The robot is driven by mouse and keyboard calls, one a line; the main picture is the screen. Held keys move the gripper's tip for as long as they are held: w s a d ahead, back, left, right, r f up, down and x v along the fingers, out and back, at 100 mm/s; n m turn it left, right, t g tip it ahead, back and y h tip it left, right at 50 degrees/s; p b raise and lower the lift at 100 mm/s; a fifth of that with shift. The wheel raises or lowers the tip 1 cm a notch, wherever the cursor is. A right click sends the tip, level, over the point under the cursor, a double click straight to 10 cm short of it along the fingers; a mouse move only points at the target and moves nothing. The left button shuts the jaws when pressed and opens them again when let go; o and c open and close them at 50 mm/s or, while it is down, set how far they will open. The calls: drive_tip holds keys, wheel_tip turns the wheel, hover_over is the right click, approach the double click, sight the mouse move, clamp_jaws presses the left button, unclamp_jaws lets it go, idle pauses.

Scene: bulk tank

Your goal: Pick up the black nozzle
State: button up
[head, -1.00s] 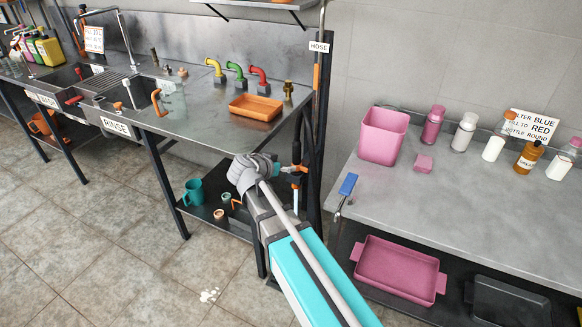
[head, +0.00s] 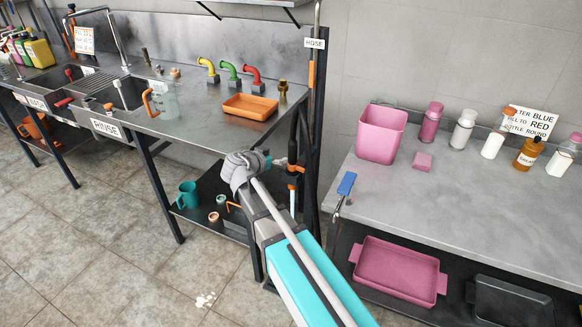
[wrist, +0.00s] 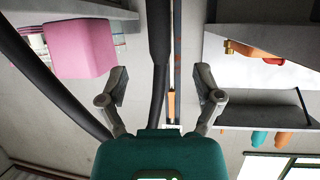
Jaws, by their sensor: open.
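A slim black piece (head: 293,150), which looks like the black nozzle, hangs upright beside the dark post at the right end of the sink bench. It has orange parts (head: 295,172) just below it and a pale tube below those. My gripper is mostly hidden behind my wrist in the head view, just left of the black piece. In the wrist view my gripper (wrist: 161,78) is open, its two fingers wide apart with nothing held. A dark upright hose-like length (wrist: 158,35) runs between them; I cannot tell whether it is the nozzle or touches a finger.
The post with its HOSE sign (head: 314,43) stands between the sink bench (head: 200,128) and the right-hand table (head: 400,190). An orange tray (head: 250,106) lies near the bench's right end. A pink bin (head: 381,132) stands on the table. The lower shelf (head: 215,190) holds a teal mug.

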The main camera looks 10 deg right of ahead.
sight(290, 153)
drive_tip(key=b+x, duration=0.1)
drive_tip(key=x, duration=0.3)
drive_tip(key=shift+w+f, duration=0.1)
drive_tip(key=shift+f, duration=0.1)
drive_tip(key=shift+w+d+f+b, duration=0.2)
drive_tip(key=shift+w+d+b, duration=0.2)
drive_tip(key=shift+w+d, duration=0.15)
drive_tip(key=shift+b+x, duration=1.15)
drive_tip(key=shift+x, duration=1.4)
drive_tip(key=shift+s+f, duration=0.15)
clamp_jaws()
